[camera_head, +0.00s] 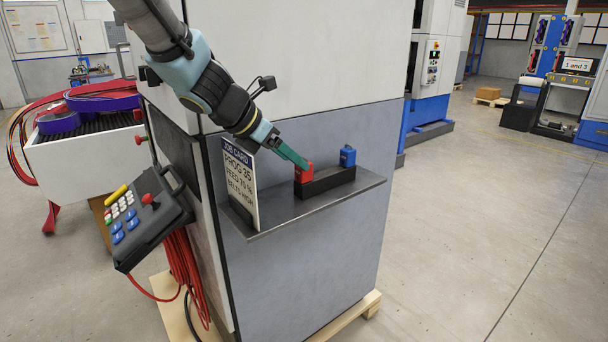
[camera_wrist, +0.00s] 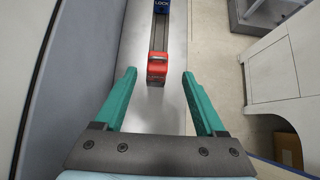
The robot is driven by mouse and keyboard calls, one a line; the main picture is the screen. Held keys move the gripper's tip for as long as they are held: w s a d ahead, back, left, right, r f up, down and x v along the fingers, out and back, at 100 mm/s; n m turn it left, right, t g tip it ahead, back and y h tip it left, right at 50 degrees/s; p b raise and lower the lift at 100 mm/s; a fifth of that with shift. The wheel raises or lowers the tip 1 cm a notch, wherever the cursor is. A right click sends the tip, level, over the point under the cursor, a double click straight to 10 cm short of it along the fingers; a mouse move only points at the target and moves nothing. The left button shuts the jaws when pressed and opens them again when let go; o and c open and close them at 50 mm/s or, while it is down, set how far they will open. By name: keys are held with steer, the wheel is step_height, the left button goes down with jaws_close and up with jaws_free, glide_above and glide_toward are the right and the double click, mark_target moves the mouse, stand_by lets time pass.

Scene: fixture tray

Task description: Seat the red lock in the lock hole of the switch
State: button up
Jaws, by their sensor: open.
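The red lock (camera_head: 304,174) stands at the near left end of a black holder (camera_head: 330,181) on the grey shelf. It also shows in the wrist view (camera_wrist: 157,66). My gripper (camera_head: 300,162) reaches down to it from the upper left. In the wrist view, my gripper's green fingers (camera_wrist: 159,74) are spread, one on either side of the red lock, with visible gaps and nothing held. A blue lock (camera_head: 348,156) stands at the holder's other end, also seen in the wrist view (camera_wrist: 161,6). I cannot make out which part is the switch or its lock hole.
A job card (camera_head: 240,183) stands on the shelf (camera_head: 285,215), left of the holder and close to my arm. A control panel (camera_head: 148,218) with buttons and a red knob juts from the machine's left side. The shelf's right end is bare.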

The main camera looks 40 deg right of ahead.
mark_target(302, 177)
steer(key=shift+x, duration=2.8)
steer(key=shift+w+r, duration=0.15)
steer(key=shift+w, duration=0.05)
jaws_close()
